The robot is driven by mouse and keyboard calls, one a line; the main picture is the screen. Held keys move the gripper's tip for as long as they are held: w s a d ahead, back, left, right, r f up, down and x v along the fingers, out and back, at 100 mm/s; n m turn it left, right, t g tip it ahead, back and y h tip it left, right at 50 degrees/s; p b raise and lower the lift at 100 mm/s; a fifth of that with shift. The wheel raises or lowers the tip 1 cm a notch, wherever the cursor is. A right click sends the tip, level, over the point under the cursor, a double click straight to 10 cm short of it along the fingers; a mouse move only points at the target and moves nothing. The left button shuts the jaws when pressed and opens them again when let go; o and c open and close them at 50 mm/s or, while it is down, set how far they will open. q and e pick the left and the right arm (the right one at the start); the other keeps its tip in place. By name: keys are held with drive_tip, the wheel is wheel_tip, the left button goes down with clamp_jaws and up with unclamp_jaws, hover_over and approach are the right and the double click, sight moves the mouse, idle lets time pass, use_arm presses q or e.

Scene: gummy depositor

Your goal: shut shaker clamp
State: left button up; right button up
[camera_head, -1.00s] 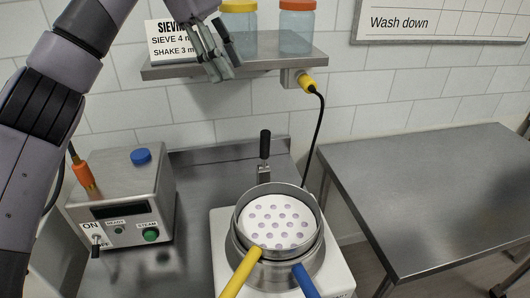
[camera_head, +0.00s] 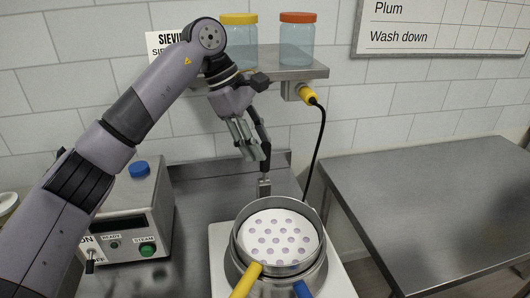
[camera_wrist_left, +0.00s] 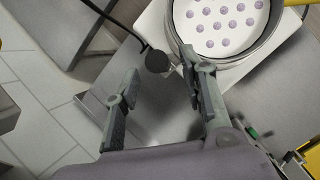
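The shaker clamp's metal base (camera_head: 264,188) shows in the head view at the back edge of the shaker, behind the sieve. Its lever stands up from there, mostly hidden by my fingers. In the wrist view the clamp's round black knob (camera_wrist_left: 157,61) lies near the fingertips, in the gap between them. My left gripper (camera_head: 257,162) is open, pointing down just above the clamp; its two spread fingers also show in the wrist view (camera_wrist_left: 160,70). I cannot tell whether a finger touches the lever. My right gripper is not in view.
The sieve (camera_head: 240,245), with yellow and blue handles, sits on the white shaker (camera_head: 221,262). The control box (camera_head: 150,200) is at left. A shelf (camera_head: 300,73) with two jars is above, with a black cable (camera_head: 319,140) hanging. The right table (camera_head: 430,200) is bare.

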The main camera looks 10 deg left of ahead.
sight(265, 171)
use_arm(q)
drive_tip(key=shift+p+x, duration=0.35)
drive_tip(key=shift+x, duration=1.75)
drive_tip(key=shift+c, duration=0.3)
clamp_jaws()
